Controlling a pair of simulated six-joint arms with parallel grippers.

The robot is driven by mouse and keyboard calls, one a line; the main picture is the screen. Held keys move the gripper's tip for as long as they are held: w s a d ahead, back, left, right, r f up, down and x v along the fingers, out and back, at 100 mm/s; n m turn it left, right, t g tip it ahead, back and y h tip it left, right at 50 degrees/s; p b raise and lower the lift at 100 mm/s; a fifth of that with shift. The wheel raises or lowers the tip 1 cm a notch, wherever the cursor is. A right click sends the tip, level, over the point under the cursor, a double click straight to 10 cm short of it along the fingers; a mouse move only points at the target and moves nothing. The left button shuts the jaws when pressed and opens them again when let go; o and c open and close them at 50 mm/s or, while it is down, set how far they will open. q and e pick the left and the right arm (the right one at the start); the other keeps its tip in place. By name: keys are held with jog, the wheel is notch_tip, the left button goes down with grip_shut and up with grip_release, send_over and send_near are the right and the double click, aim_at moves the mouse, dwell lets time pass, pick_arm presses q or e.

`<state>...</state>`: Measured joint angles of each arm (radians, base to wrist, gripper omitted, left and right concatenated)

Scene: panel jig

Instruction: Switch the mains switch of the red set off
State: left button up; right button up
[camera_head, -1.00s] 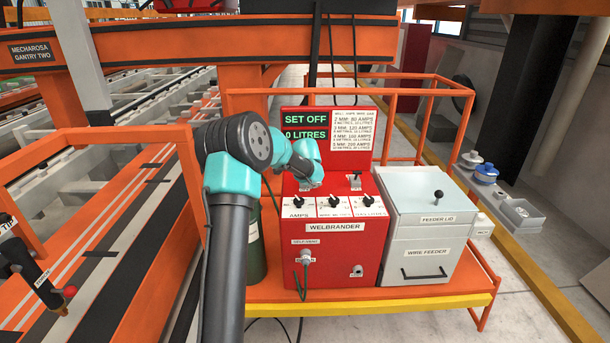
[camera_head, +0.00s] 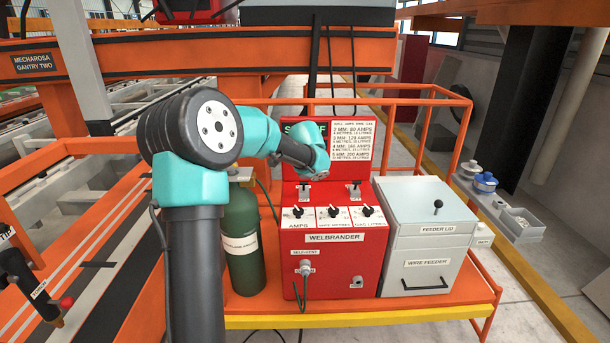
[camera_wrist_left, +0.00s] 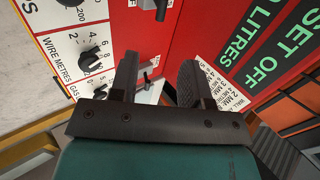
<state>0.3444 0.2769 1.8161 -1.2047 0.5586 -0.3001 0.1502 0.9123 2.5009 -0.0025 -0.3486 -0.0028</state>
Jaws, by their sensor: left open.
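The red set (camera_head: 330,262), marked WELBRANDER, stands on the orange cart. Its top carries a left toggle switch (camera_head: 305,190) and a right toggle switch (camera_head: 354,188); their labels are too small to read. In the left wrist view the display (camera_wrist_left: 265,55) reads SET OFF and 0 LITRES. My left gripper (camera_wrist_left: 158,68) is open and empty, its fingers toward the set's top. The right toggle (camera_wrist_left: 148,78) shows between the fingers, apparently untouched; the left toggle (camera_wrist_left: 160,9) is at the top edge. In the head view my left wrist hangs before the display and hides its fingers. My right gripper is not in view.
Three dials (camera_head: 333,212) sit on the set's sloping front. A grey wire feeder (camera_head: 428,250) with a knobbed lid stands close on the right, a green gas cylinder (camera_head: 243,240) on the left. An orange rail (camera_head: 440,92) runs behind. A chart (camera_head: 352,140) is on the back panel.

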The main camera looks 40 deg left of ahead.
pick_arm(q)
jog(key=shift+v, duration=1.25)
